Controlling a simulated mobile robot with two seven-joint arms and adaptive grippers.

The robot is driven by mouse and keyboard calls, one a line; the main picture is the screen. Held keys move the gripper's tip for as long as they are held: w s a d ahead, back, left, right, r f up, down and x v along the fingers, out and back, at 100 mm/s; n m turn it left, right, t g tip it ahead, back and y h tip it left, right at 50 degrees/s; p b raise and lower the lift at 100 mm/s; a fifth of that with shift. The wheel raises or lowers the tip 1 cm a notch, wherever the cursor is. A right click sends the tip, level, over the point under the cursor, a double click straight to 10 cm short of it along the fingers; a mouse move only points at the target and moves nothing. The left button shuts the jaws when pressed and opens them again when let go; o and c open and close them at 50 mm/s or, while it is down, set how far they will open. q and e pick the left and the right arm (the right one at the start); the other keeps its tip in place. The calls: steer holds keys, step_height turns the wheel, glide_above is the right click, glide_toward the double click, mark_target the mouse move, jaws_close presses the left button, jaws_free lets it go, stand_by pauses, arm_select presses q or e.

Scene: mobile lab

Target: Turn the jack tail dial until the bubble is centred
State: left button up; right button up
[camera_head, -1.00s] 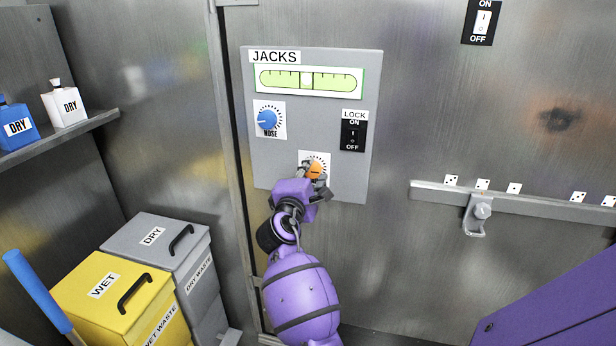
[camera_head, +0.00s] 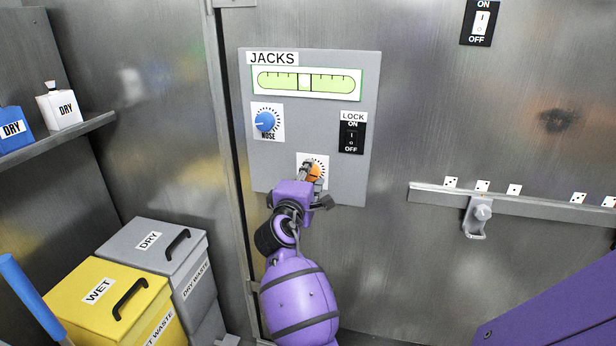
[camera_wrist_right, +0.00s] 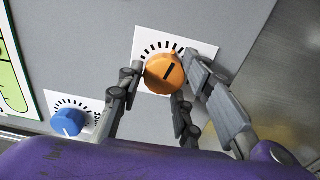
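The orange dial (camera_head: 316,171) is low on the grey JACKS panel (camera_head: 351,180); its label is hidden. In the right wrist view the orange dial (camera_wrist_right: 164,74) has a dark pointer line, tilted up and right, and a ring of tick marks. My right gripper (camera_head: 311,179) is at the dial. In the right wrist view its fingers (camera_wrist_right: 166,80) surround the dial and appear to touch its edge. The green bubble gauge (camera_head: 330,83) is at the panel's top. Its pale bubble (camera_head: 305,82) looks near the middle, between the centre lines. My left gripper is not in view.
A blue NOSE dial (camera_head: 265,122) is above and left of the orange dial. A black LOCK switch (camera_head: 351,137) is to the upper right. A metal rail with a latch (camera_head: 478,218) runs to the right. Waste bins (camera_head: 155,250) stand at the lower left.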

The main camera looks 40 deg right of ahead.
steer(key=shift+o, duration=1.4)
steer(key=shift+r, duration=0.3)
steer(key=shift+f, duration=0.1)
steer(key=shift+s+f, duration=0.1)
steer(key=v, duration=1.2)
